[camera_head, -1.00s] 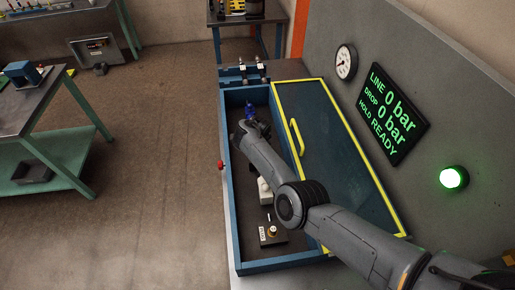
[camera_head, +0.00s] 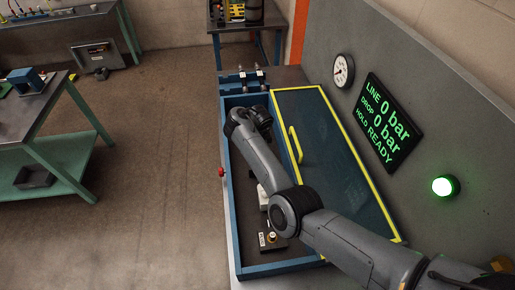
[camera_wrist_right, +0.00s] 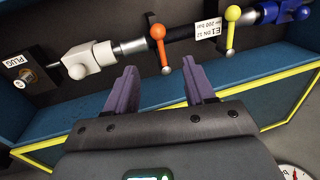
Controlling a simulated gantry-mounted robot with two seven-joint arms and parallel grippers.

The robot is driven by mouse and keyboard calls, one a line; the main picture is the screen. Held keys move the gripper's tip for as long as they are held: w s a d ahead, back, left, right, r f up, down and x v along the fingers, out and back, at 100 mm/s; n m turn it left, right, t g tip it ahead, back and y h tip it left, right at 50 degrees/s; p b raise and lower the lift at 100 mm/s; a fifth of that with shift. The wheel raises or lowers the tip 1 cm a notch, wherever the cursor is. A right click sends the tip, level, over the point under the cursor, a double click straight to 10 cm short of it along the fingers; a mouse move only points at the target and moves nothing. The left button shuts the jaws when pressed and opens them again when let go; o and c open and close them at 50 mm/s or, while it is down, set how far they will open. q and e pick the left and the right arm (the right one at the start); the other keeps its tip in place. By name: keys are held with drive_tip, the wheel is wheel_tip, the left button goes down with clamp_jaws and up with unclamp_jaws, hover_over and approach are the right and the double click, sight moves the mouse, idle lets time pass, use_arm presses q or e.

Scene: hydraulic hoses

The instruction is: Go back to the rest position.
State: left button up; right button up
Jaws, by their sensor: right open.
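My right arm reaches in from the lower right in the head view, and its gripper (camera_head: 262,118) is over the blue-walled test bay (camera_head: 232,200). In the right wrist view the purple fingers of the right gripper (camera_wrist_right: 160,84) are spread with nothing between them. Beyond the fingertips lies a dark hose (camera_wrist_right: 180,33) with a white tag, fitted between a white end block (camera_wrist_right: 90,60) and a blue end block (camera_wrist_right: 288,12). An orange-knobbed lever (camera_wrist_right: 160,48) and a yellow-knobbed lever (camera_wrist_right: 231,25) stand along it. My left gripper is not in view.
A yellow-framed guard panel (camera_head: 325,150) with a handle lies right of the bay. A red button (camera_head: 221,172) is on the bay's left side. A gauge (camera_head: 343,70), display (camera_head: 390,122) and lit green lamp (camera_head: 445,186) are on the back panel. Open floor (camera_head: 150,180) lies left.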

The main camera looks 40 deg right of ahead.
drive_tip(key=s+d+f+n+t+h, duration=0.15)
drive_tip(key=s+d+f+n, duration=0.25)
drive_tip(key=s+f+n, duration=0.45)
drive_tip(key=s+a+r+n+y, duration=0.1)
drive_tip(key=s+a+r+n, duration=0.1)
drive_tip(key=s+a+n, duration=0.3)
drive_tip(key=s+a+r+n, duration=0.2)
drive_tip(key=s+a+n, duration=0.4)
drive_tip(key=s, duration=0.7)
drive_tip(key=s+a+r+n+y, duration=0.1)
drive_tip(key=s+a+n, duration=0.4)
drive_tip(key=s, duration=0.5)
drive_tip(key=shift+a+r+n+y, duration=0.35)
drive_tip(key=shift+a+r, duration=0.3)
drive_tip(key=shift+a, duration=0.05)
wheel_tip(320, 180, up, 13)
drive_tip(key=p, duration=1.2)
drive_tip(key=shift+a, duration=0.15)
drive_tip(key=shift+s+f, duration=0.1)
